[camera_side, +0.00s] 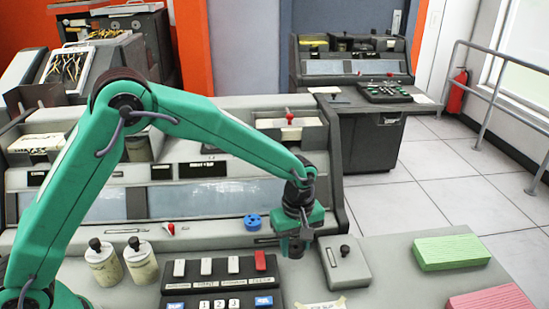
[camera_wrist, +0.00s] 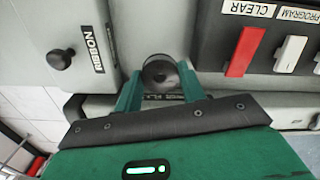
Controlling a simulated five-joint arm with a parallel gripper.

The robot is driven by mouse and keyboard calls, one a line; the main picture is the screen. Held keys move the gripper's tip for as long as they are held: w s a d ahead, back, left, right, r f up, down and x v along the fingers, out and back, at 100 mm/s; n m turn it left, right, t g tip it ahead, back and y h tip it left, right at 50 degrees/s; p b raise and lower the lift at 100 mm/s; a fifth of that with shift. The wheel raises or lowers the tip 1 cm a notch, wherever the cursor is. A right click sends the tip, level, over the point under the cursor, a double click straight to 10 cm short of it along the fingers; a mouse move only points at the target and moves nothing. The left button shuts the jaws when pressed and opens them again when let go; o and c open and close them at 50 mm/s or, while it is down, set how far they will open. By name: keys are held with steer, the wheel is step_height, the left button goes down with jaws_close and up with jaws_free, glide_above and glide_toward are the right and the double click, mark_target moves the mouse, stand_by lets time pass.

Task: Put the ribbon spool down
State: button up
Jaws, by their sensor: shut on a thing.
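My gripper (camera_side: 297,232) hangs over the desk in the side view, pointing down. In the wrist view its two green fingers (camera_wrist: 158,78) close on the sides of a round dark ribbon spool (camera_wrist: 160,72). In the side view the spool (camera_side: 292,248) shows as a small dark shape under the gripper, partly hidden by the fingers. I cannot tell whether the spool's underside touches the surface below. A grey box labelled RIBBON (camera_wrist: 62,60) with a black knob is beside the gripper; it also shows in the side view (camera_side: 346,268).
A key panel with a red CLEAR key (camera_wrist: 246,51) lies on the other side of the gripper. A blue ring (camera_side: 253,222) lies on the console behind. Green (camera_side: 450,252) and pink (camera_side: 490,300) card stacks lie at the right. Two knobbed jars (camera_side: 140,262) stand at the left.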

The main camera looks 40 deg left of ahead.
mark_target(295, 264)
steer(key=shift+f, duration=2)
steer(key=shift+f, duration=0.1)
steer(key=o, duration=0.7)
step_height(295, 264, up, 12)
steer(key=shift+r, duration=0.15)
